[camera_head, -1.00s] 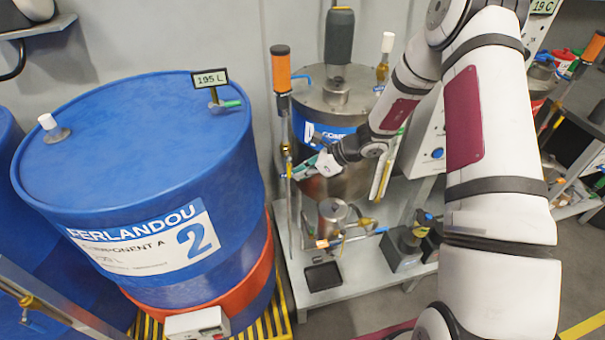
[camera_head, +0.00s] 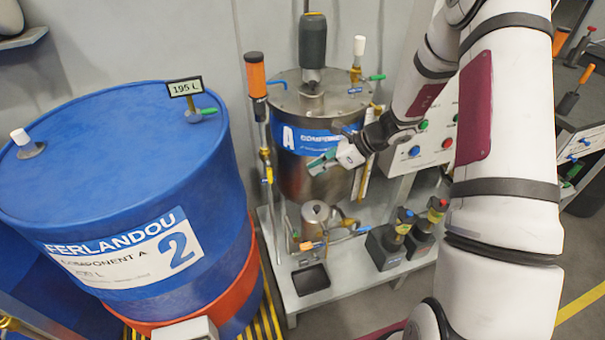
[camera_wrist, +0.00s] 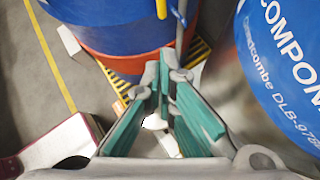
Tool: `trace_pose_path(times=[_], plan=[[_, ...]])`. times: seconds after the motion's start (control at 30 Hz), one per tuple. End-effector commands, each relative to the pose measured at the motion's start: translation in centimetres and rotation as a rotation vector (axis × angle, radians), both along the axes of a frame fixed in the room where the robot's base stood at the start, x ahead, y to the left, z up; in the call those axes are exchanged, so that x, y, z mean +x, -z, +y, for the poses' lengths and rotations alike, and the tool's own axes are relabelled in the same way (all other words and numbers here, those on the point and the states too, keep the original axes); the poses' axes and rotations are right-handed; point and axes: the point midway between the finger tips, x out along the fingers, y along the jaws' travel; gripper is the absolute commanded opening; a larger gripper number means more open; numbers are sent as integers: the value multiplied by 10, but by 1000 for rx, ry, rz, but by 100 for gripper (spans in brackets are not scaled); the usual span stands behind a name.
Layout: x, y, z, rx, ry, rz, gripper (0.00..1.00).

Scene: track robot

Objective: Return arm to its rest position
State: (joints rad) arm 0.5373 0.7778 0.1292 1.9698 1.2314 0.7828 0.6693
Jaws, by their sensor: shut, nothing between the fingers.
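My white arm with dark bands and a red panel reaches in from the right in the head view. My gripper (camera_head: 322,163) is in front of the steel tank (camera_head: 296,185) with the blue "A COMPONENT" label. It points left and looks empty; I cannot tell whether it touches the tank. In the wrist view, the teal-lined fingers of my gripper (camera_wrist: 164,68) come together at their tips with nothing held. The blue label of the tank (camera_wrist: 285,65) is close on the right there.
A big blue drum (camera_head: 120,140) marked 2, with a 195 L display (camera_head: 185,87), stands at the left. A small steel pot (camera_head: 316,218), a black tray (camera_head: 311,279) and dark devices (camera_head: 385,247) sit on the bench below. A control box with buttons (camera_head: 425,145) is behind my arm.

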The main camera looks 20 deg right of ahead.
Motion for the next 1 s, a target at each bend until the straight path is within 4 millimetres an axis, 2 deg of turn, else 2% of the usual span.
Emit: trace_pose_path(times=[0.23, 0.37, 0.47, 0.67, 0.8, 1.0], plan=[[-7, -11, -13, -1, -1, 0, 0], [-8, -13, -13, -5, -8, -4, 0], [-11, -27, -7, -33, -57, -30, 0], [-38, -88, 23, -187, -324, -160, 0], [-69, -132, 44, -318, -550, -264, 0], [-121, -183, 66, -506, -864, -403, 0]])
